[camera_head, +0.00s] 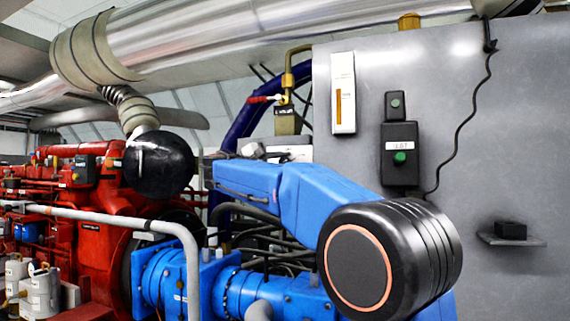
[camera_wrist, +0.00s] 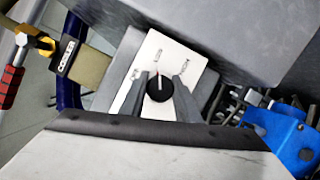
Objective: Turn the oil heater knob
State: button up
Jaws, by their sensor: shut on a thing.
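In the wrist view, a small round black knob (camera_wrist: 158,93) with a white pointer line sits on a pale label plate (camera_wrist: 170,52) on a grey box. The pointer line points roughly up in the picture. My gripper (camera_wrist: 161,84) has its two dark fingers on either side of the knob and is shut on it. Marks on the plate are too small to read. In the head view the knob and my fingers cannot be made out; my blue arm passes in front of that area.
A brass fitting (camera_head: 287,82) and a red-handled valve (camera_head: 262,99) stand close by; the red handle also shows in the wrist view (camera_wrist: 12,75). A large grey cabinet (camera_head: 480,130) with a green-button box (camera_head: 399,158) fills the right. Blue machinery (camera_wrist: 285,135) lies right of the gripper.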

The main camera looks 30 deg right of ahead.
jog(key=shift+f, duration=0.1)
dwell(0.3)
jog(key=o, duration=1)
jog(key=shift+o, duration=0.2)
jog(key=shift+a, duration=0.1)
jog(key=v, duration=1.7)
